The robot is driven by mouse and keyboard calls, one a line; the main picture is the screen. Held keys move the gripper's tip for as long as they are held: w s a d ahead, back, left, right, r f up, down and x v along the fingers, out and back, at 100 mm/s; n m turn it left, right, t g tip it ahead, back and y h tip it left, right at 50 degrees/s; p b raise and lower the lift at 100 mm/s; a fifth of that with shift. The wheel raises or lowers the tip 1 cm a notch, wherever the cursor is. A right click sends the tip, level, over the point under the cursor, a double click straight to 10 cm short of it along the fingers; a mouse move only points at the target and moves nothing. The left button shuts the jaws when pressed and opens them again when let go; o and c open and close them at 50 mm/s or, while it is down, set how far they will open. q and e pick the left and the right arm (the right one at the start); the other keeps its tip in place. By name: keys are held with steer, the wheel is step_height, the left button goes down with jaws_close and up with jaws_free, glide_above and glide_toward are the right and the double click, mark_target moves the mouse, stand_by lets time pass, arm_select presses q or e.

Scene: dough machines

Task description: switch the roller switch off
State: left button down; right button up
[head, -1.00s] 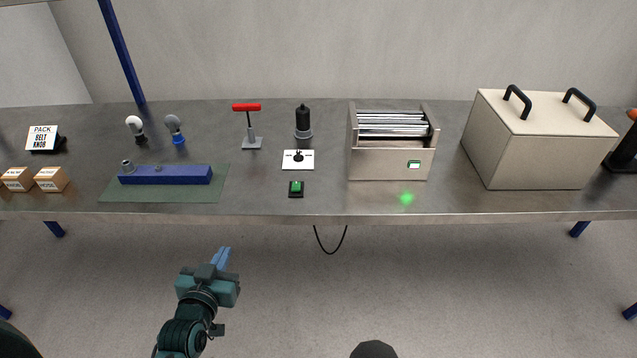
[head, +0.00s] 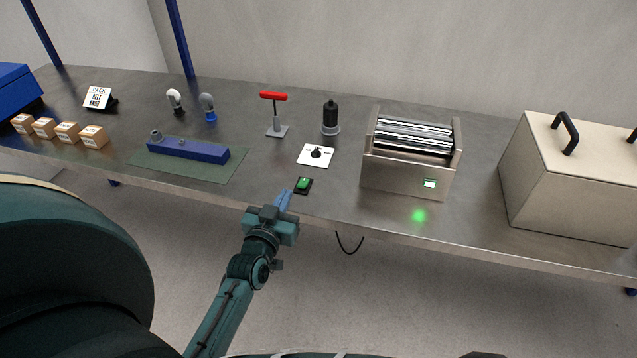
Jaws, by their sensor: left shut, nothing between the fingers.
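The roller machine (head: 405,176) is a metal box with several rollers on top and a small lit green display on its front. A black switch box with a green button (head: 303,185) stands on the table to its left, near the front edge. A white plate with a black knob (head: 316,155) lies just behind that box. My left gripper (head: 284,200) is shut and empty, with its blue fingertips close to the front left of the green switch. I cannot tell whether they touch it. My right gripper is not in view.
A blue bar (head: 188,150) lies on a green mat to the left. Behind stand a red-handled tool (head: 274,112) and a black cylinder (head: 331,118). A large beige box (head: 578,180) fills the right side. Several small cartons (head: 67,133) stand far left.

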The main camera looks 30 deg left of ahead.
mark_target(299, 193)
arm_select(q)
steer(key=shift+w+d+r, duration=0.1)
steer(key=shift+w+d, duration=0.1)
steer(key=shift+w, duration=0.05)
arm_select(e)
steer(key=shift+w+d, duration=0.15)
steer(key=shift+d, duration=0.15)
arm_select(q)
steer(key=shift+a, duration=0.1)
